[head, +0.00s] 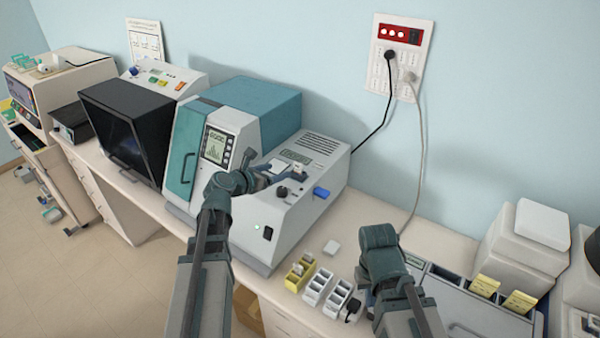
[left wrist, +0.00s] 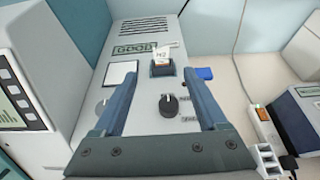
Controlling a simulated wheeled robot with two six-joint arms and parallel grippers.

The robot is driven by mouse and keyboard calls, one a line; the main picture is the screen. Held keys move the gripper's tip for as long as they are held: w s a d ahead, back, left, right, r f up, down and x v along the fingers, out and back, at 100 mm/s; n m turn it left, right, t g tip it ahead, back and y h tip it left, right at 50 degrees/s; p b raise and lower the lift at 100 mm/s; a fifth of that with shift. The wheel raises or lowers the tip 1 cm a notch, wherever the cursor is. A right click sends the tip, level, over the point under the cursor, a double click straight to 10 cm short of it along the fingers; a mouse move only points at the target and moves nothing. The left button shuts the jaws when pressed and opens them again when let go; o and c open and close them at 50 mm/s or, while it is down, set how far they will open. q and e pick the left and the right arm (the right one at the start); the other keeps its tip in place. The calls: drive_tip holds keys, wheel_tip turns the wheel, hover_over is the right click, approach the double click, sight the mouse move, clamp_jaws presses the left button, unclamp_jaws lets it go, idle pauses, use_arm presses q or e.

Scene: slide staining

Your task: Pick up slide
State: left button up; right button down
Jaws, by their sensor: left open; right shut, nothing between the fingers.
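A small white slide with an orange-brown marked label (left wrist: 163,55) stands upright in a dark slot on top of a pale instrument (left wrist: 145,40). In the head view the slot area (head: 298,172) is small and partly behind my gripper. My left gripper (left wrist: 160,76) is open above the instrument top, its fingers spread to either side of the slide and its slot, with nothing held. It also shows in the head view (head: 283,166). My right gripper (head: 366,288) hangs low by the white racks, empty and shut, mostly hidden by its wrist.
The instrument has a "GOOD" display (left wrist: 137,48), a dark knob (left wrist: 170,104) and a blue block (head: 321,192) at its side. A teal-doored machine (head: 190,150) stands left of it. Yellow (head: 293,283) and white racks (head: 318,287) stand in front at right.

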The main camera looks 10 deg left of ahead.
sight(298, 165)
use_arm(q)
drive_tip(key=b+x, duration=0.3)
drive_tip(key=x, duration=0.5)
drive_tip(key=shift+w+d+f, duration=0.1)
drive_tip(key=shift+w+f, duration=0.05)
drive_tip(key=b+x, duration=0.2)
drive_tip(key=x, duration=0.3)
drive_tip(key=shift+f, duration=0.2)
drive_tip(key=shift+r, duration=0.1)
drive_tip(key=shift+c, duration=0.4)
clamp_jaws()
